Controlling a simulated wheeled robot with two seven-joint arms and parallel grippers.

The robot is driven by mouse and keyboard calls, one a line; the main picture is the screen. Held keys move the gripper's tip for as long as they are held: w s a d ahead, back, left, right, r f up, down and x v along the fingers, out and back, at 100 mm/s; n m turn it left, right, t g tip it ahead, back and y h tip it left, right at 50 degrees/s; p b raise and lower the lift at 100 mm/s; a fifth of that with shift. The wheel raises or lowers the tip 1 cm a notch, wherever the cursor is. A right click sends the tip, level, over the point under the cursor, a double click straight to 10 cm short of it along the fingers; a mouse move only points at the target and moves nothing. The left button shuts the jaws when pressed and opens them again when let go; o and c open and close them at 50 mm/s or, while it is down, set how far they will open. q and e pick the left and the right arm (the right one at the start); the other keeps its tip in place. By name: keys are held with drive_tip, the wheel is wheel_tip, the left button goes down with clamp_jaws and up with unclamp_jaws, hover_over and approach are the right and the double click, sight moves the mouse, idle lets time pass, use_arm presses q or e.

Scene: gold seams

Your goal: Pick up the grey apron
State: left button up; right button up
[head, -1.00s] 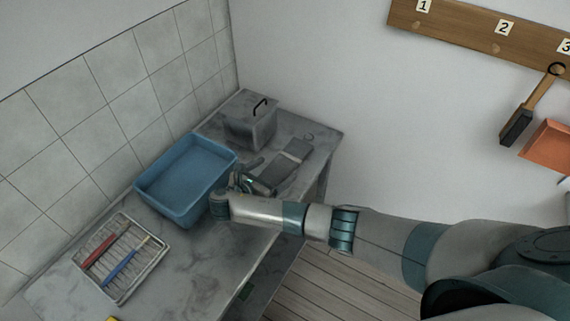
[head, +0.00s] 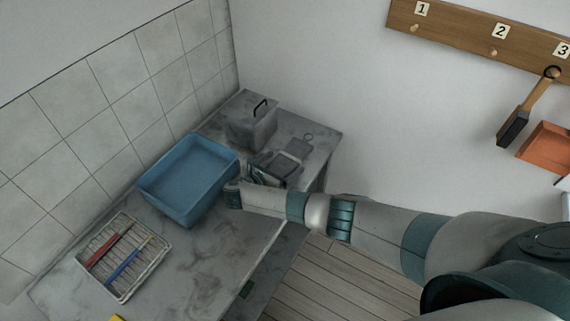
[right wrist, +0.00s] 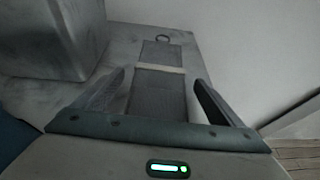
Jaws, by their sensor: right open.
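The grey apron (head: 298,147) lies folded flat on the counter, with a pale band across it and a ring at its far end. It also shows in the right wrist view, with its dark cloth (right wrist: 158,97) between my fingers as seen from above. My right gripper (head: 271,164) is open at the near part of the apron and covers some of it in the head view. Whether the fingers touch the cloth cannot be told. My left gripper is not in view.
A grey lidded box (head: 251,127) stands behind the apron, left of it. A blue basin (head: 163,203) stands close to my right gripper. A rack (head: 117,289) with a red and a blue tool lies nearer. The white wall has a numbered peg rail (head: 470,31).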

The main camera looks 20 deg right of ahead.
drive_tip(key=shift+c, duration=0.3)
drive_tip(key=c, duration=1.2)
drive_tip(key=shift+c, duration=0.2)
drive_tip(key=shift+r, duration=0.1)
drive_tip(key=shift+r, duration=0.7)
drive_tip(key=r, duration=0.2)
drive_tip(key=shift+s+d+r+b, duration=0.25)
drive_tip(key=shift+d+r+b, duration=0.05)
drive_tip(key=shift+r+b, duration=0.1)
drive_tip(key=s+d+r+b, duration=0.1)
drive_tip(key=s+d+r, duration=0.5)
drive_tip(key=s, duration=0.2)
drive_tip(key=shift+s+d+r+b, duration=0.25)
drive_tip(key=shift+d+r+b, duration=0.05)
drive_tip(key=shift+d+b, duration=0.1)
